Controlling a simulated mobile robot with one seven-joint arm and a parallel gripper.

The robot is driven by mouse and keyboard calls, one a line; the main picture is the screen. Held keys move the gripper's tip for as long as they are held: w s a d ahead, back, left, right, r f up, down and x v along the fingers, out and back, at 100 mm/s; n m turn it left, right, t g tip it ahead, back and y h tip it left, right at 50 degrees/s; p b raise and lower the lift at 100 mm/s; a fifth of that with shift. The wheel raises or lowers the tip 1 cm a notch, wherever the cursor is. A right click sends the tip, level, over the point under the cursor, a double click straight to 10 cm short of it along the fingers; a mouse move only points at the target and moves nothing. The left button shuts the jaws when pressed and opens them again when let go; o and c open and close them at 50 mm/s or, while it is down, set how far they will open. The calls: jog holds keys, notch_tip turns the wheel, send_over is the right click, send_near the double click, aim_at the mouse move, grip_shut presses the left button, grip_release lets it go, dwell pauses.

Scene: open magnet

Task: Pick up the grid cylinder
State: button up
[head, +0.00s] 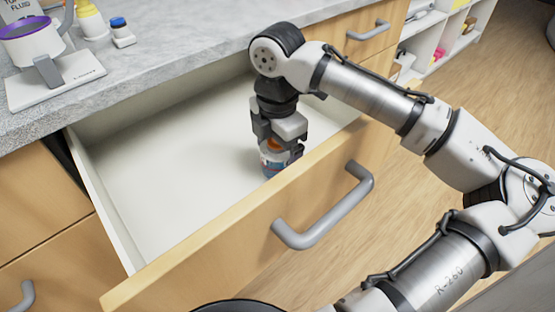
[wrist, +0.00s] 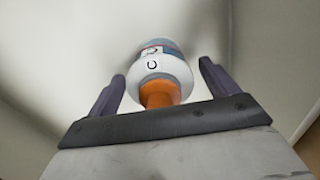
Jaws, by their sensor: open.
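A small cylinder (head: 271,163) with an orange top and a white and blue body stands in the open drawer, near its front panel. It is the only object I see in the drawer, and no grid pattern can be made out on it. My gripper (head: 280,147) is above it, pointing down, and hides part of it in the head view. In the wrist view the cylinder (wrist: 160,68) lies between the two dark fingers of my gripper (wrist: 161,74), with its orange neck towards the palm. The fingers are open, with a gap on each side of it.
The open drawer (head: 150,190) has pale walls and a wooden front with a grey handle (head: 325,208). The grey counter (head: 160,50) above holds a white and purple device (head: 45,60), a blue-capped bottle (head: 122,33) and a yellow-topped bottle (head: 90,20). The drawer's left part is empty.

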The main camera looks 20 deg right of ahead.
jog(key=shift+f, duration=0.1)
jog(key=c, duration=1.3)
